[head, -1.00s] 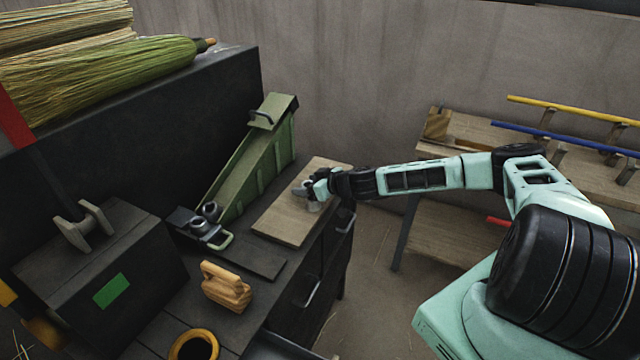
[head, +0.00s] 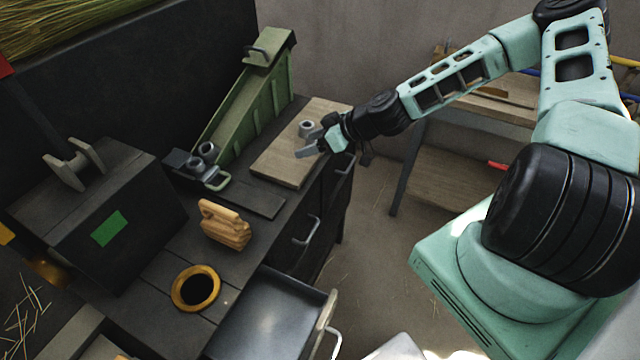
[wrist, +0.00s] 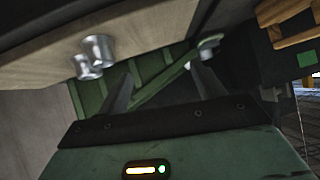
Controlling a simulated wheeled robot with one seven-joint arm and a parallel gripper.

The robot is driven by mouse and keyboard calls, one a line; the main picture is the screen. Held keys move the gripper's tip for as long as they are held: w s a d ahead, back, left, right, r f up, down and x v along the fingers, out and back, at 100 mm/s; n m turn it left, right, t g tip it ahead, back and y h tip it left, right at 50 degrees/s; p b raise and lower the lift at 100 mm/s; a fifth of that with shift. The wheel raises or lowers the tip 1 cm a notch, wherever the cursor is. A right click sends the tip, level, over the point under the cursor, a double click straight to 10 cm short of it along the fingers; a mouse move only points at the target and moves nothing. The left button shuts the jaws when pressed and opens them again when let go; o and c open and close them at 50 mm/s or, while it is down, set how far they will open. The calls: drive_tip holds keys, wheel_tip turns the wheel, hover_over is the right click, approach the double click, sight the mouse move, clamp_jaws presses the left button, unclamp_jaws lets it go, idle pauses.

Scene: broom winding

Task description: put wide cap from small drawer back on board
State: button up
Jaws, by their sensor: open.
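A grey cap (head: 306,127) sits on the light wooden board (head: 283,171), near its far right part. In the wrist view, grey metal round pieces (wrist: 95,50) show against the board (wrist: 150,32); I cannot tell whether they are one cap or two parts. My gripper (head: 311,143) is open and empty, just in front of the cap and apart from it, above the board's right edge. Its spread fingers (wrist: 160,74) have nothing between them in the wrist view. A metal drawer (head: 270,312) stands open at the front; its visible bottom looks empty.
A green ramp-like fixture (head: 247,105) stands behind the board. Two grey round pieces (head: 203,155) sit in a dark holder to its left. A wooden block (head: 224,225) and a yellow ring (head: 196,288) lie on the bench. A rack bench stands at right.

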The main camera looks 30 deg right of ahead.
drive_tip(key=s+a+r+n+g+h, duration=0.2)
drive_tip(key=s+a+r+n+g, duration=0.15)
drive_tip(key=s+a+g, duration=0.7)
drive_tip(key=s+a+r+m+t+h, duration=0.1)
drive_tip(key=s+a+r+h, duration=0.1)
drive_tip(key=s+r, duration=0.5)
drive_tip(key=s+a+r+m+t+h, duration=0.1)
drive_tip(key=s+a+r, duration=0.3)
drive_tip(key=s, duration=0.9)
wheel_tip(320, 180, up, 4)
drive_tip(key=shift+a+f+m+h, duration=0.2)
drive_tip(key=shift+m+h, duration=0.25)
drive_tip(key=shift+h, duration=0.45)
